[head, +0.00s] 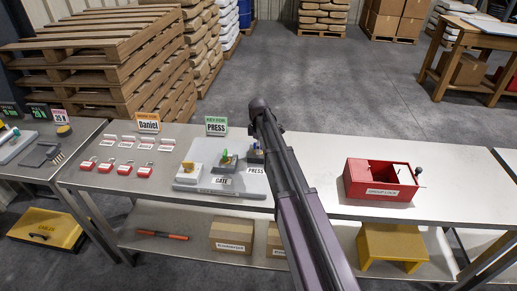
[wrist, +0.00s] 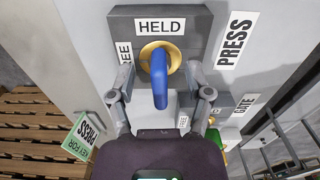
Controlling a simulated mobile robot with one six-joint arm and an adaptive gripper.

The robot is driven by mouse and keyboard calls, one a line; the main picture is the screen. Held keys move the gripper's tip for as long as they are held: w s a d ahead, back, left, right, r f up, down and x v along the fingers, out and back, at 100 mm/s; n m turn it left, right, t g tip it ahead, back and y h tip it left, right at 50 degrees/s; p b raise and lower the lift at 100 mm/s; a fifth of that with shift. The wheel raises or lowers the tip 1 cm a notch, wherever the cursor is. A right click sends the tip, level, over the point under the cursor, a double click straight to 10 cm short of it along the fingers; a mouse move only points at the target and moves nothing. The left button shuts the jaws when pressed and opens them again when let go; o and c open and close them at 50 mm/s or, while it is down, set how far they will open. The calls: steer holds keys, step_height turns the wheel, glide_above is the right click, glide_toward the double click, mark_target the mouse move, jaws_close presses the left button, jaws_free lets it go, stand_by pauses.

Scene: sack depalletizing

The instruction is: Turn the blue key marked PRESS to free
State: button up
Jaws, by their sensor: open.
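The blue key (wrist: 159,82) sits in a round brass lock (wrist: 147,50) on a dark grey block in the wrist view. A HELD label (wrist: 162,26) is above it and a partly hidden FREE label (wrist: 124,54) is to its left. The PRESS label (wrist: 236,40) is on the plate to the right. My gripper (wrist: 160,76) is open, with one finger on each side of the key. In the head view my arm partly hides the PRESS block (head: 254,156).
The GATE block (head: 221,165) with a green key stands beside it. A yellow-topped block is further left. A KEY FOR PRESS sign (head: 216,126) stands behind. Red padlocks (head: 107,166) lie left; a red group lock box (head: 381,181) is right.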

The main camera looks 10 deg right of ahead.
steer(key=shift+n, duration=0.7)
steer(key=shift+m, duration=0.4)
